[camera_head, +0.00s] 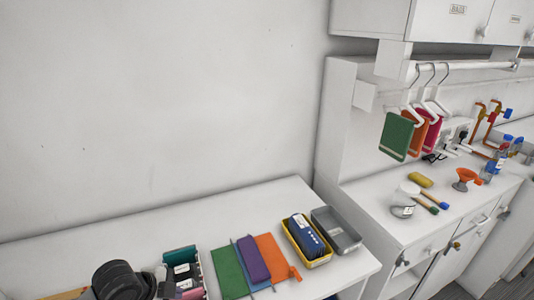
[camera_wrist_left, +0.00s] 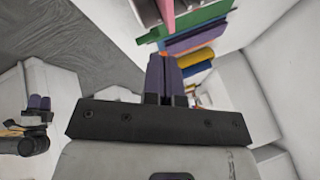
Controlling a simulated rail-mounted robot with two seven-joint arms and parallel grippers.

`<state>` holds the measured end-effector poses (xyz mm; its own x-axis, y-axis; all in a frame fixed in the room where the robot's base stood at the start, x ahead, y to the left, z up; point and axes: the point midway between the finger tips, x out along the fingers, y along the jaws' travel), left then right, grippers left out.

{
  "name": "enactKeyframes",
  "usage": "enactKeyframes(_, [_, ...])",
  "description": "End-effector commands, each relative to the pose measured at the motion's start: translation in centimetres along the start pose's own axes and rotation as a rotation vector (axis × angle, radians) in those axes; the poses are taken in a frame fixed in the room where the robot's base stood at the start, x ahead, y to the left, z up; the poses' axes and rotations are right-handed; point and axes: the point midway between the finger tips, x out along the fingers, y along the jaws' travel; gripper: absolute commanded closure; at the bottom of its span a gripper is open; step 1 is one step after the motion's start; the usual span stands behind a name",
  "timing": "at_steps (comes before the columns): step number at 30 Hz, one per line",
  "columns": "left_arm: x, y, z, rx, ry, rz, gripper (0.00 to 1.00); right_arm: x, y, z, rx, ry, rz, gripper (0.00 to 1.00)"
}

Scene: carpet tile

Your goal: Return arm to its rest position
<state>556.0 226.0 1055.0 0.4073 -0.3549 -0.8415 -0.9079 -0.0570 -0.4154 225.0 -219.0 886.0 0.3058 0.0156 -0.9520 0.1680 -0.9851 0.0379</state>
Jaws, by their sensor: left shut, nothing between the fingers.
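My left gripper (camera_wrist_left: 166,78) shows in the left wrist view as a dark block with two purple fingers. The fingers lie together with nothing between them. I cannot make out this gripper in the head view.
A white table (camera_head: 243,205) holds a green folded item (camera_head: 228,272), a yellow bin (camera_head: 306,243), a grey tray (camera_head: 337,231) and a dark round object (camera_head: 118,281). A white cabinet (camera_head: 398,236) stands right. Hangers (camera_head: 427,95) carry coloured cloths. Above the table's back is bare wall.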

Motion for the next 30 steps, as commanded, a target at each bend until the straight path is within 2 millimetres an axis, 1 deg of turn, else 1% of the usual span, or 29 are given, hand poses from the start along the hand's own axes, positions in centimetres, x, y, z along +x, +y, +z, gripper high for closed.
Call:
enactKeyframes(2, [-1.5,-1.0,0.1,-0.113,-0.064,-0.084,1.0,0.0,0.1,0.0,-0.002,0.0,0.001,0.58])
enactKeyframes(4, [-2.9,-2.1,-0.3,-0.213,-0.099,-0.174,1.0,0.0,0.1,0.0,-0.002,0.0,0.002,0.58])
enactKeyframes(6, [-4.6,-3.2,-1.0,-0.307,-0.113,-0.275,1.0,0.0,0.1,0.0,-0.002,0.0,0.001,0.58])
enactKeyframes(8, [-5.8,-3.7,-1.7,-0.391,-0.112,-0.361,1.0,0.0,0.0,0.0,-0.001,0.0,0.001,0.58])
enactKeyframes(9, [-6.5,-3.8,-2.1,-0.446,-0.106,-0.415,1.0,0.0,0.0,0.0,-0.001,0.0,0.001,0.58])
enactKeyframes(11, [-7.2,-3.5,-2.5,-0.53,-0.09,-0.486,1.0,0.0,0.0,0.0,0.0,0.0,0.0,0.58])
enactKeyframes(14, [-7.9,-1.9,-3.0,-0.669,-0.057,-0.588,1.0,0.0,-0.1,0.0,0.002,0.0,-0.002,0.58])
enactKeyframes(17, [-7.9,0.4,-2.8,-0.77,-0.041,-0.648,1.0,0.0,-0.1,0.0,0.005,0.001,-0.004,0.58])
enactKeyframes(20, [-7.3,3.7,-2.2,-0.85,-0.045,-0.671,1.0,0.0,-0.2,0.0,0.007,0.0,-0.005,0.58])
enactKeyframes(23, [-6.3,7.7,-1.2,-0.945,-0.058,-0.658,1.0,0.0,-0.3,0.0,0.009,0.001,-0.007,0.58])
enactKeyframes(24, [-5.8,9.5,-0.8,-0.985,-0.066,-0.642,1.0,0.0,-0.3,-0.1,0.009,0.001,-0.007,0.58])
enactKeyframes(26, [-4.8,12.3,-0.2,-1.044,-0.083,-0.605,1.0,0.0,-0.3,-0.1,0.01,0.002,-0.008,0.58])
enactKeyframes(27, [-4.1,14.3,0.1,-1.083,-0.096,-0.569,1.0,0.0,-0.3,-0.1,0.009,0.002,-0.007,0.58])
enactKeyframes(29, [-3.1,17.4,0.5,-1.14,-0.121,-0.512,1.0,0.0,-0.3,-0.1,0.009,0.002,-0.007,0.58])
enactKeyframes(30, [-2.4,19.4,0.8,-1.175,-0.142,-0.475,1.0,0.0,-0.3,-0.1,0.009,0.002,-0.007,0.58])
